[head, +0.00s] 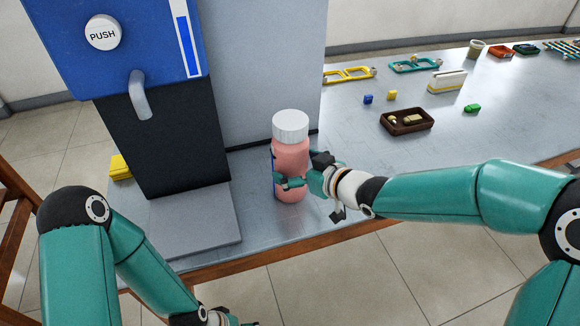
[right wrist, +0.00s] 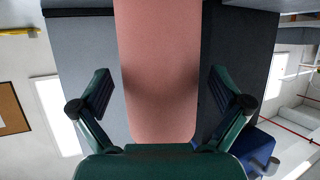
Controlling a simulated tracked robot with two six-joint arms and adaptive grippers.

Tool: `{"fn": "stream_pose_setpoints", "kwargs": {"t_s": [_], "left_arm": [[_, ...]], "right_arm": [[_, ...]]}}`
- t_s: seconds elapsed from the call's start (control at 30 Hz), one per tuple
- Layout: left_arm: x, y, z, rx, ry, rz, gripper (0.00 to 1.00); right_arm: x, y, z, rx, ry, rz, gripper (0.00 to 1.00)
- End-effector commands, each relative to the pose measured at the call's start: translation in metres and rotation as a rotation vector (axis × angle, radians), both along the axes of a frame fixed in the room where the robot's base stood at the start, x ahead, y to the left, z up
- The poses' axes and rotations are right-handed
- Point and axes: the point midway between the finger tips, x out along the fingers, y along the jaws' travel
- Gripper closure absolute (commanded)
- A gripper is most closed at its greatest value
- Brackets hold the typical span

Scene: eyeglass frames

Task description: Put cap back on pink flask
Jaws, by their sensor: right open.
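A pink flask (head: 291,160) stands upright on the table, to the right of the blue dispenser. A white ribbed cap (head: 291,126) sits on top of the flask; whether it is screwed tight I cannot tell. My right gripper (head: 303,178) is at the flask's lower right side, open. In the right wrist view the pink flask (right wrist: 159,60) stands between the two spread fingers, with a gap on each side. The cap is out of sight in that view. My left gripper (head: 226,318) only partly shows at the bottom edge of the head view, below the table edge.
A blue dispenser (head: 130,60) with a PUSH button, spout and grey base plate (head: 185,222) stands left of the flask. A yellow block (head: 120,167) lies behind it. A brown tray (head: 407,121), eyeglass frames (head: 349,75) and small blocks lie to the right. The table's front edge is close.

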Motion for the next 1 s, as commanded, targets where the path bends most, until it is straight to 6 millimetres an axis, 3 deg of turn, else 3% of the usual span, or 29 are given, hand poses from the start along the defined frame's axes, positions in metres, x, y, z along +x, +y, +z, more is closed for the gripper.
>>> {"fn": "stream_pose_setpoints", "kwargs": {"t_s": [0.2,0.53,1.0], "left_arm": [[0.0,0.0,0.0,0.0,0.0,0.0,0.0],[0.0,0.0,0.0,0.0,0.0,0.0,0.0],[0.0,0.0,0.0,0.0,0.0,0.0,0.0]], "right_arm": [[0.015,0.013,-0.008,0.001,0.001,0.0,0.0],[0.016,0.013,-0.008,0.0,0.0,-0.001,0.0],[0.015,0.012,-0.008,0.0,0.0,-0.002,0.77]]}}
